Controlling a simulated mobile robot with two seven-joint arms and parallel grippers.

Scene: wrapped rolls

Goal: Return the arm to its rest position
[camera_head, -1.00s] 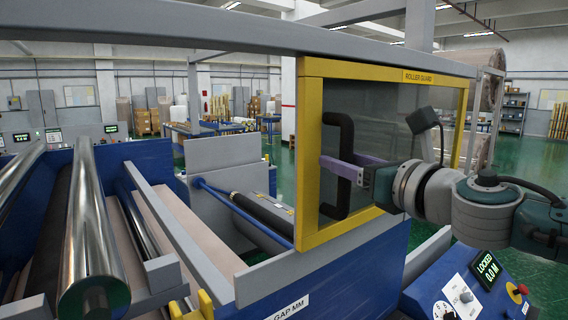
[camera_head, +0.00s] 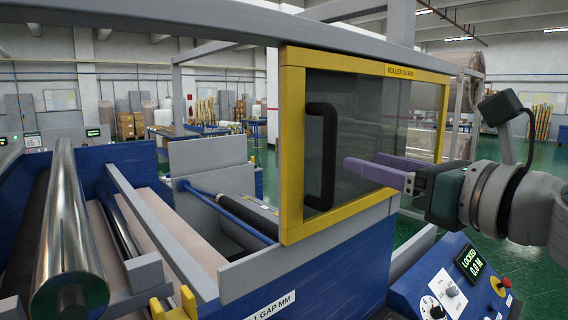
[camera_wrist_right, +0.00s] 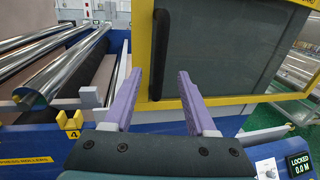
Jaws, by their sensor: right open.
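My right gripper (camera_head: 376,170) is in front of the roller guard, to the right of the guard's black handle (camera_head: 321,157). Its purple fingers are apart with nothing between them, and a gap shows between them and the handle. In the right wrist view the two fingers (camera_wrist_right: 157,95) are spread, with the handle (camera_wrist_right: 190,65) beyond them. The roller guard (camera_head: 292,150) is a yellow frame with a dark clear panel, and it stands closed over the machine's right part. My left gripper is not in view.
A blue control panel (camera_head: 440,285) with a "LOCKED 0.0 M" display (camera_head: 473,266), knobs and a red button sits below my right arm. Shiny metal rollers (camera_head: 68,235) lie at the left. A grey beam (camera_head: 235,40) crosses above. Green floor (camera_head: 408,235) shows beyond the machine.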

